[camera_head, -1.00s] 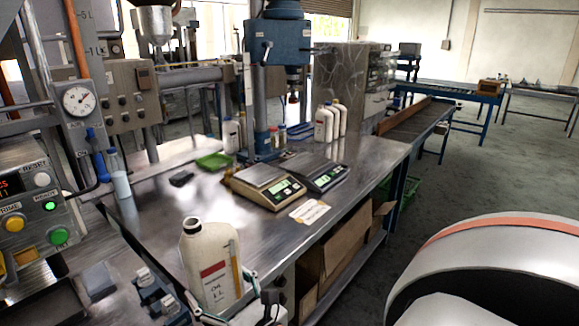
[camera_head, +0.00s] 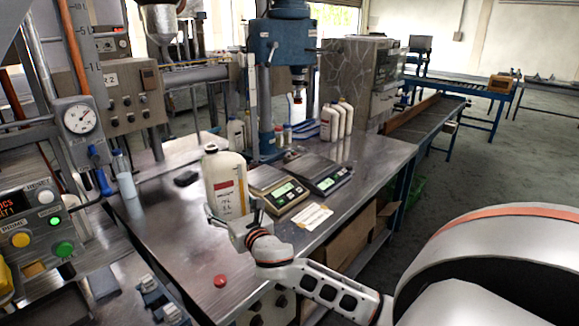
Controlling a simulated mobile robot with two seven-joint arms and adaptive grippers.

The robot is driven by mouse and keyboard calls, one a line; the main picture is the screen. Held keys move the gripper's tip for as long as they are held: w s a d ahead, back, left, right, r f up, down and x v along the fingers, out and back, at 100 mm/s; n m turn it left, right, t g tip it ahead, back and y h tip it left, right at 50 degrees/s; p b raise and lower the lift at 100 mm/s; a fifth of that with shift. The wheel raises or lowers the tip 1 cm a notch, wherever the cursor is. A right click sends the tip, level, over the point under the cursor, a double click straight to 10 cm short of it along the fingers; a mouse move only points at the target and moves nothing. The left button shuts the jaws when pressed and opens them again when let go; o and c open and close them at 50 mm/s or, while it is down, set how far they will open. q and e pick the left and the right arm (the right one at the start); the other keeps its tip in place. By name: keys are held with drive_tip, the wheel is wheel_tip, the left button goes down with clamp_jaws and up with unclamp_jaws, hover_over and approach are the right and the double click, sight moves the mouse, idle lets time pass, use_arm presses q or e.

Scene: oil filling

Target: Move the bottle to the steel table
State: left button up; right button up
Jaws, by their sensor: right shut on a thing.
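The white bottle (camera_head: 224,180), with a red-and-white label, stands upright over the steel table (camera_head: 182,240), left of the scales. My right gripper (camera_head: 236,222) is shut on its lower part, reaching in from the lower right. The gripper hides the bottle's base, so I cannot tell whether it touches the tabletop or hangs just above it. My left gripper is not in view.
Two scales (camera_head: 276,188) and a paper label (camera_head: 312,216) lie close to the right of the bottle. Several white bottles (camera_head: 338,118) stand farther back. A blue press column (camera_head: 265,110) rises behind. A red round piece (camera_head: 220,281) shows in front. The table's front left is mostly bare.

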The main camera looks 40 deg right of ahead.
drive_tip(key=w+d+r, duration=0.3)
drive_tip(key=shift+m+h, duration=0.3)
drive_tip(key=shift+h, duration=0.2)
drive_tip(key=f+b, duration=0.1)
drive_tip(key=f, duration=0.4)
drive_tip(key=f+b, duration=0.1)
drive_tip(key=f, duration=0.5)
drive_tip(key=f+b, duration=0.1)
drive_tip(key=f, duration=0.4)
drive_tip(key=shift+w+d+f, duration=0.1)
drive_tip(key=shift+d+f, duration=0.1)
drive_tip(key=shift+d, duration=0.05)
wheel_tip(320, 180, down, 4)
drive_tip(key=shift+r+b, duration=0.2)
drive_tip(key=shift+b, duration=1)
drive_tip(key=o, duration=1.7)
drive_tip(key=shift+f, duration=0.2)
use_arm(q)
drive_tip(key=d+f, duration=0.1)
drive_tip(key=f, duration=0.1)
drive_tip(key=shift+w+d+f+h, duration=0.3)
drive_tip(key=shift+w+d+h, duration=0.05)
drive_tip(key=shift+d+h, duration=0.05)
use_arm(e)
drive_tip(key=shift+o, duration=0.6)
